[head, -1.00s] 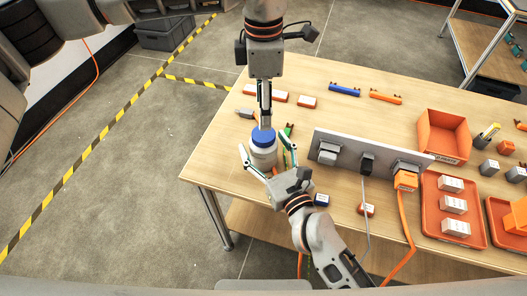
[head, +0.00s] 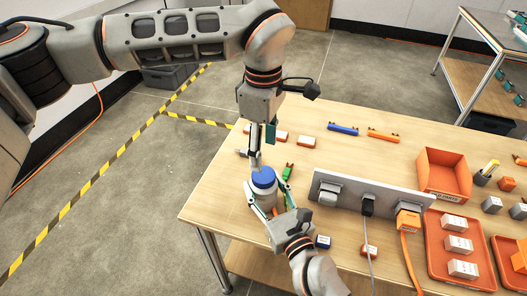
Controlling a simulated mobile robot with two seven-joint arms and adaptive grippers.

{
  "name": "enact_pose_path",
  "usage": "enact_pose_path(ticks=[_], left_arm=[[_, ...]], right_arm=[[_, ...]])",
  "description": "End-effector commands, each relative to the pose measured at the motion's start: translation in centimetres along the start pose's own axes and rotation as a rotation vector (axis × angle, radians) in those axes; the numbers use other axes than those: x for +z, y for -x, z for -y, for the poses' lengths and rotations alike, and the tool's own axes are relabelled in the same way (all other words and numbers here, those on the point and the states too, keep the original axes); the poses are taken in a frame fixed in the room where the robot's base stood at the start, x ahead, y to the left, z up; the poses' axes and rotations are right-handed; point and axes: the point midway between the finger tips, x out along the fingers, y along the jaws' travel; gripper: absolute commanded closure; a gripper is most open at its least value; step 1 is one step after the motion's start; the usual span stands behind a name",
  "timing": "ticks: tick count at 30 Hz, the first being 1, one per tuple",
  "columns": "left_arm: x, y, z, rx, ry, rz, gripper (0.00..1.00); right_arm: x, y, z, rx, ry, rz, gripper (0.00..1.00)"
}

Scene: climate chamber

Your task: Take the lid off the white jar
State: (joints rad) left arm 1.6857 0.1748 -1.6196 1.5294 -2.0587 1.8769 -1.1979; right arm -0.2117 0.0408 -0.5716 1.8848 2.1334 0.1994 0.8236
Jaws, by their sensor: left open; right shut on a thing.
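The white jar (head: 262,202) stands upright near the table's left end, with its blue lid (head: 263,178) on top. My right gripper (head: 268,196) comes from the front, low down, and is shut on the jar's white body, with a finger on either side. My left gripper (head: 263,152) is above the jar, pointing down, open and empty. One of its fingers reaches close to the lid's back edge; I cannot tell whether it touches. My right gripper hides part of the jar's lower front.
A grey panel with plugs (head: 368,194) stands right of the jar. A green item (head: 288,173) lies close beside the jar. An orange bin (head: 445,171) and an orange tray (head: 436,250) are farther right. Small blocks lie behind.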

Motion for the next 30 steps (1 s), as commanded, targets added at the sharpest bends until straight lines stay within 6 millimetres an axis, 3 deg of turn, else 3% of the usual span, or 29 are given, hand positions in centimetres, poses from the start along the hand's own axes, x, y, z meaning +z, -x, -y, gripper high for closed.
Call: enact_pose_path(ticks=[18, 24, 30], left_arm=[[-0.02, 0.03, -0.02, 0.000, -1.124, -0.001, 0.45], [-0.01, 0.04, -0.03, 0.001, -1.386, -0.001, 0.45], [0.00, -0.11, -0.01, 0.001, -1.498, 0.000, 0.45]], right_arm=[[-0.01, 0.01, 0.00, 0.000, 0.000, 0.000, 1.00], [-0.01, 0.01, 0.00, 0.000, 0.000, 0.000, 1.00], [0.00, 0.00, 0.00, 0.000, 0.000, 0.000, 1.00]])
